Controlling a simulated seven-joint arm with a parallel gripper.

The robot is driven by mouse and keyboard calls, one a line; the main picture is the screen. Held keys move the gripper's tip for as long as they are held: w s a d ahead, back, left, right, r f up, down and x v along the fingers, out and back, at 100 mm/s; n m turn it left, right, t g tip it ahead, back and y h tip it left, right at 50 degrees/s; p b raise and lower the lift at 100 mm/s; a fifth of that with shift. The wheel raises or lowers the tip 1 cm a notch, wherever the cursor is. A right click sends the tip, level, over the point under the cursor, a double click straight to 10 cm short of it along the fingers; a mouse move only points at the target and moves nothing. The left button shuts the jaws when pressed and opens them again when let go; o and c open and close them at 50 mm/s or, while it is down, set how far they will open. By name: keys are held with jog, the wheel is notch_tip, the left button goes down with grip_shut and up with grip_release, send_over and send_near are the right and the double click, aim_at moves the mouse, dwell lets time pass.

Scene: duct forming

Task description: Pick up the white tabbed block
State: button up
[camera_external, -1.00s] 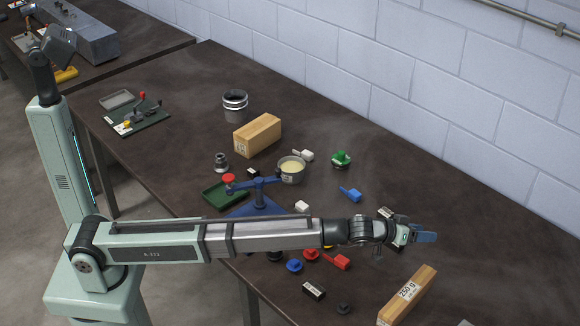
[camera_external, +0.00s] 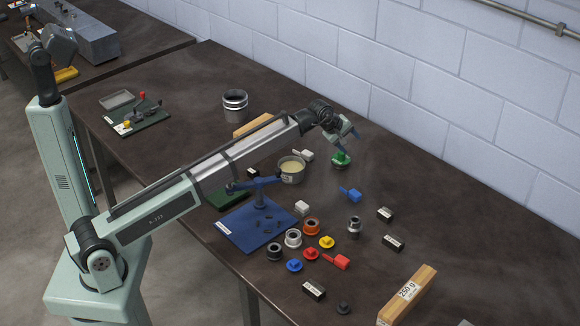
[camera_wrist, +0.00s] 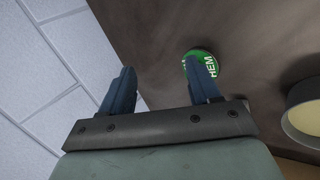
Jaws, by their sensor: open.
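The white tabbed block (camera_external: 306,155) lies on the dark table just right of the cream-filled bowl (camera_external: 291,174), with its tab toward the left. My gripper (camera_external: 350,142) is open and empty, to the right of the block and above the green round piece (camera_external: 341,161). In the wrist view its two blue fingers (camera_wrist: 160,72) stand apart, and the right finger partly covers the green round piece (camera_wrist: 202,62).
A blue tabbed block (camera_external: 351,194) and another white block (camera_external: 303,208) lie nearer the front. A wooden block (camera_external: 252,127) is behind my arm. A blue stand (camera_external: 258,222) and several small parts crowd the front. The table right of the green piece is clear.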

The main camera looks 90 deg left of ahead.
jog(key=s+a+f+n+g+h, duration=0.1)
jog(key=s+a+n+g+h, duration=0.15)
jog(key=s+a, duration=0.65)
jog(key=n+h, duration=0.2)
jog(key=h, duration=0.2)
send_near(307, 153)
jog(key=x, duration=0.3)
jog(key=shift+a+f, duration=0.2)
jog(key=shift+a, duration=0.1)
jog(key=shift+x, duration=2.8)
jog(key=shift+d+r, duration=0.1)
jog(key=shift+w, duration=0.1)
jog(key=c, duration=1.1)
jog(key=shift+c, duration=0.2)
jog(key=shift+r+g, duration=0.15)
jog(key=shift+g, duration=0.1)
